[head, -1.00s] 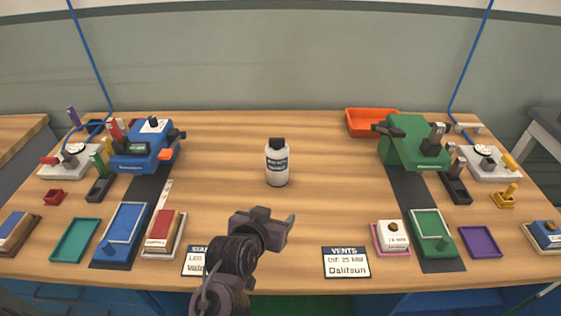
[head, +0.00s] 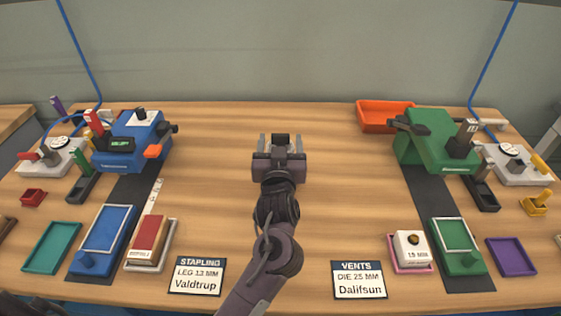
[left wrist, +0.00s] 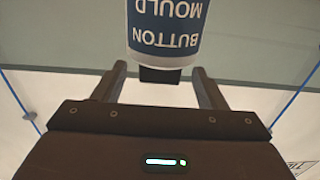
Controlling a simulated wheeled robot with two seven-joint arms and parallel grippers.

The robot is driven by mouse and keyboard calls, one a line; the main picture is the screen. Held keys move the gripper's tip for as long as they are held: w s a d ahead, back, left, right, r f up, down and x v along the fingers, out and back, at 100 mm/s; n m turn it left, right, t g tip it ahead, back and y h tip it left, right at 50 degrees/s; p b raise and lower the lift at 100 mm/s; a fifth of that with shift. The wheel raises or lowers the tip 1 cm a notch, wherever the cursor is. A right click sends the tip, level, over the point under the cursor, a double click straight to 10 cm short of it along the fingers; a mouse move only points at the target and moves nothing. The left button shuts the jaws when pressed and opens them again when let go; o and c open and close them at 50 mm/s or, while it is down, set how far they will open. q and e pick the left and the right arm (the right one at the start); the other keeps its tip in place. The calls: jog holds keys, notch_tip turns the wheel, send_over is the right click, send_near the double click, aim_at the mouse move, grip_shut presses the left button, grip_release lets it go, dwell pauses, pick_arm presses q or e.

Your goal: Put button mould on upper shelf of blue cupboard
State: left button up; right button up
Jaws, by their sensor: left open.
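The white bottle (left wrist: 168,14) with a blue label reading "BUTTON MOULD" appears upside down in the left wrist view, its black cap (left wrist: 160,75) between the fingers in the picture. In the head view only its dark cap (head: 281,139) shows, and my gripper hides the rest. My left gripper (head: 281,145) is open at the middle of the table, its fingers pointing away from me. It also shows in the left wrist view (left wrist: 160,82), with gaps between the cap and both fingers. The blue cupboard's upper shelf cannot be made out. My right gripper is not in view.
A blue machine (head: 132,145) stands left and a green machine (head: 436,145) right, with an orange tray (head: 385,117) behind. Trays, small boxes and two label cards (head: 196,276) (head: 359,280) line the front. The wood around my gripper is clear.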

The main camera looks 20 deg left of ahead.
pick_arm(q)
jog(key=shift+x, duration=1)
jog(key=shift+c, duration=0.2)
grip_shut()
jog(key=shift+r, duration=0.15)
